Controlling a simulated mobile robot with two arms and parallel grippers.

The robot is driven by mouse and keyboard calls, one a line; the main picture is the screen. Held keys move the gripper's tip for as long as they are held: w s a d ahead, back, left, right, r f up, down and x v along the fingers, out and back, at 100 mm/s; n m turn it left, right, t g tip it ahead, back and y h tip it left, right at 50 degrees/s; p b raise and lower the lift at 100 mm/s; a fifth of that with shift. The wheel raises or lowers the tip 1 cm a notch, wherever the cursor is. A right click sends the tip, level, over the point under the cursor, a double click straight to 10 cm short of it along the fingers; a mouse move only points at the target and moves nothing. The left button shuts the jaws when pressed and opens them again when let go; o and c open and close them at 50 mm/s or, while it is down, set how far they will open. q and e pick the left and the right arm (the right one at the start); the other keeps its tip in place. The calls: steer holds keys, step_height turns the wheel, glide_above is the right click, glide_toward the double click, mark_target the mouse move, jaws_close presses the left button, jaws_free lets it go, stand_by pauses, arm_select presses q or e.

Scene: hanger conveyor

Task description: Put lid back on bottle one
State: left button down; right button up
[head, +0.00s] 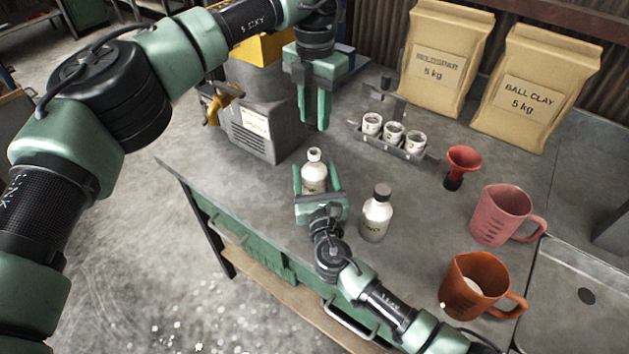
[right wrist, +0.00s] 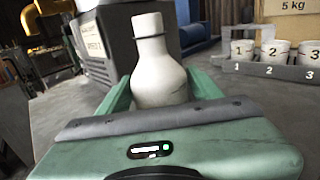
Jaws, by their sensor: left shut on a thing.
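A white bottle without a lid (head: 313,172) stands upright on the workbench; its bare neck shows in the right wrist view (right wrist: 148,28). My right gripper (head: 316,178) is low around its body, one finger on each side, and appears shut on it. The fingers show beside the bottle in the right wrist view (right wrist: 160,90). My left gripper (head: 316,127) points down above and slightly behind the bottle, clear of its neck. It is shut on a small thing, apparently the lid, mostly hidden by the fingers. A second white bottle with a dark lid (head: 377,213) stands to the right.
A rack (head: 400,152) holds several small numbered cups. A red funnel (head: 461,163), a pink jug (head: 503,216) and an orange jug (head: 476,288) stand to the right. A grey machine (head: 258,125) is behind left. Two clay bags (head: 447,60) stand at the back.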

jaws_close()
arm_select(q)
steer(key=shift+f, duration=2.5)
steer(key=shift+f, duration=0.1)
steer(key=shift+f, duration=0.75)
steer(key=shift+f, duration=0.6)
